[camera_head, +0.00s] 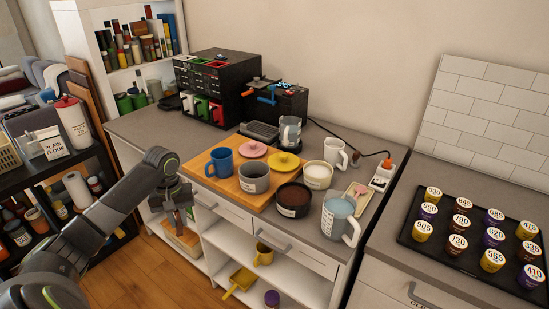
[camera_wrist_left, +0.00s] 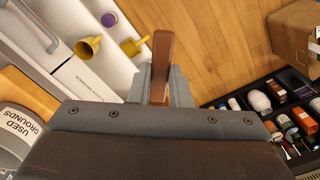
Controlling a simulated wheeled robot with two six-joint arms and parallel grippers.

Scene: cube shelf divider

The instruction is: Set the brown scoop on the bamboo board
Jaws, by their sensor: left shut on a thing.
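My left gripper (camera_head: 181,212) hangs in front of the counter, to the left of and below the bamboo board's front edge. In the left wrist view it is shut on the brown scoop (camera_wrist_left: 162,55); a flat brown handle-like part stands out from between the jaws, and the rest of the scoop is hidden. The bamboo board (camera_head: 226,187) lies on the grey counter. It bears a blue mug (camera_head: 220,163), a grey pot (camera_head: 254,178), a pink lid (camera_head: 253,149) and a yellow lid (camera_head: 286,163). My right gripper is in neither view.
A dark labelled bowl (camera_head: 293,199), a white bowl (camera_head: 318,175) and a pale blue pitcher (camera_head: 340,220) crowd the counter right of the board. A yellow scoop (camera_head: 239,281) and yellow cup (camera_head: 264,254) are on the shelf below. The board's front left part is bare.

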